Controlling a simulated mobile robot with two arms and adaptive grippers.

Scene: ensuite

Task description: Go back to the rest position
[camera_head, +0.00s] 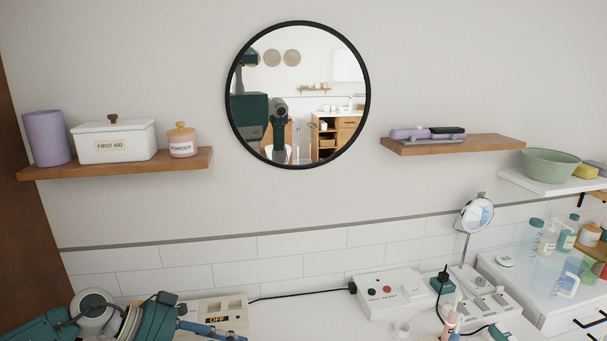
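My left arm comes in at the lower left corner, with teal links and a pale round joint. What looks like my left gripper (158,318) is low in the picture beside a beige box (226,307) with an OFF label. Its fingertips are not clear and the bottom edge cuts it off, so I cannot tell whether it is open or holds anything. A blue bar-like part (205,329) shows just right of it; I cannot tell whether it belongs to the gripper. My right arm and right gripper are not in view.
The white counter holds a switch box (391,292), a cable, a socket block (484,291) and a round stand mirror (477,214). Wall shelves at left (120,166) and right (455,146) hold small items. Bottles stand at far right. The counter's middle left is fairly clear.

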